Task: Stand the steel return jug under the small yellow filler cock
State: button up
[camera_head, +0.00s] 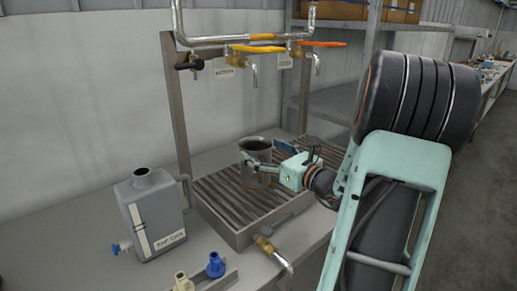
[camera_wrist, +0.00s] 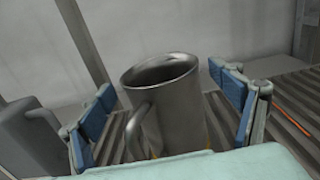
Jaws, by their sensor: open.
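The steel jug (camera_head: 256,151) stands upright on the slatted drain tray (camera_head: 232,236), its open mouth up. In the wrist view the jug (camera_wrist: 172,105) is between my open fingers, its handle (camera_wrist: 137,130) toward the lower left. My gripper (camera_head: 270,157) is around the jug from the right; gaps show on both sides in the wrist view (camera_wrist: 168,105). The yellow-levered cock (camera_head: 257,49) is on the pipe frame above, its spout (camera_head: 254,76) over the jug in the picture. Their alignment in depth is unclear.
An orange-levered cock (camera_head: 320,44) is to the right and a black-handled one (camera_head: 190,63) to the left. A grey can (camera_head: 152,213) stands left of the tray. A low brass cock (camera_head: 266,245) is in front. Frame posts (camera_head: 176,110) rise behind.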

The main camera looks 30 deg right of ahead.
jog(key=s+d, duration=0.1)
jog(key=s, duration=0.9)
jog(key=shift+d, duration=0.15)
